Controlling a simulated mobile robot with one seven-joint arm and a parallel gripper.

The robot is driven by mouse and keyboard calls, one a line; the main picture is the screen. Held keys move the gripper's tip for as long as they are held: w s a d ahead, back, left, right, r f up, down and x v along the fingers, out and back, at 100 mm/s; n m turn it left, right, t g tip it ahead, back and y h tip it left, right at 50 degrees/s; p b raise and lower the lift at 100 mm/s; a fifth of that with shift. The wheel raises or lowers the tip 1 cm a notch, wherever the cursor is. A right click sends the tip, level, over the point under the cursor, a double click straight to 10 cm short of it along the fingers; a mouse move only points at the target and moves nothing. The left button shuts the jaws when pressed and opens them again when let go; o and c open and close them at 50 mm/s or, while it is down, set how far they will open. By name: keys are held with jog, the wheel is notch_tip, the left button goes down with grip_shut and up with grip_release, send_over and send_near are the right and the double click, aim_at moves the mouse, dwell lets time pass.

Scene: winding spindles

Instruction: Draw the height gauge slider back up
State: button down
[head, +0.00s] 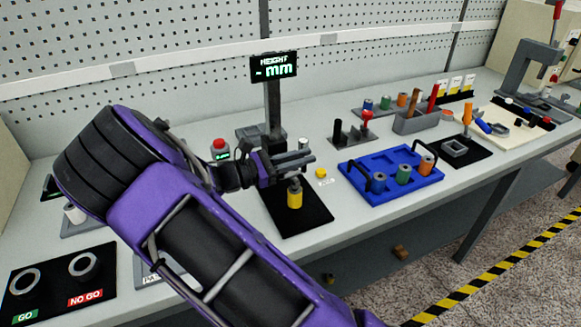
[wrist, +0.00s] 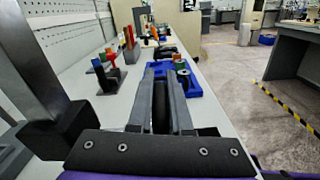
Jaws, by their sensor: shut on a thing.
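The height gauge stands on the bench with a grey column (head: 272,105) and a display (head: 273,67) reading "HEIGHT - mm". My gripper (head: 309,160) is low beside the column, its fingers pointing right. It is shut on a dark part (wrist: 161,108), seen between the fingers in the wrist view and apparently the gauge slider. My gripper (wrist: 163,75) and wrist hide most of the slider in the head view. A yellow spindle (head: 294,197) stands upright on a black mat (head: 306,219) below the fingers; I cannot tell whether the slider touches it.
A red-topped button box (head: 219,148) stands left of the gauge. A blue tray (head: 351,183) with spindles lies to the right, near a small yellow piece (head: 320,173). Ring gauges (head: 84,266) lie at front left. A pegboard (head: 180,45) rises behind.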

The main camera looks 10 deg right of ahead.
notch_tip(320, 180, up, 2)
jog(key=shift+p, duration=0.65)
notch_tip(320, 180, up, 12)
jog(key=shift+r, duration=0.25)
dwell(0.9)
jog(key=c, duration=0.8)
grip_release()
jog(key=shift+c, duration=0.2)
jog(key=shift+f, duration=0.1)
jog(key=s+a, duration=0.1)
jog(key=a, duration=0.6)
jog(key=shift+s, duration=0.2)
